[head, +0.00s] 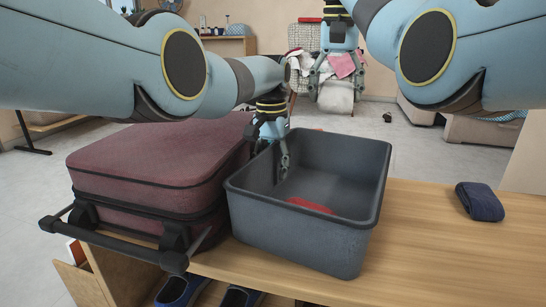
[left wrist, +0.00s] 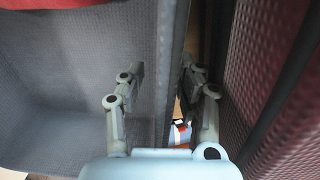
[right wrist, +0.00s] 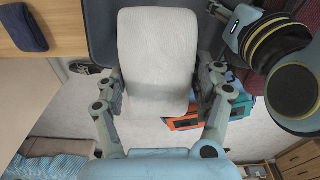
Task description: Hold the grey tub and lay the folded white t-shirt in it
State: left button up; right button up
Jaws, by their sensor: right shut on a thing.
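The grey tub (head: 310,236) stands on the wooden bench with a red item (head: 312,205) on its floor. My left gripper (head: 283,165) is at the tub's left wall. In the left wrist view, its open fingers (left wrist: 160,85) straddle the tub wall (left wrist: 172,60), one inside and one outside, with a gap visible on the outer side. My right gripper (head: 336,82) is raised beyond the tub's far side, shut on the folded white t-shirt (head: 336,98). In the right wrist view, the t-shirt (right wrist: 155,65) hangs between the fingers (right wrist: 160,90).
A maroon suitcase (head: 150,160) stands close to the tub's left side. A folded navy item (head: 480,202) lies on the bench (head: 430,250) at right, with bare wood between. Blue shoes (head: 240,297) are below. A chair (head: 300,38) with laundry is behind.

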pick_arm(q)
jog(key=shift+c, duration=0.3)
grip_shut()
pick_arm(e)
notch_tip(320, 180, down, 10)
jog(key=d+m, duration=0.3)
send_over(338, 194)
jog(key=shift+g, duration=0.4)
notch_tip(338, 194, down, 6)
jog(key=shift+f, duration=2.25)
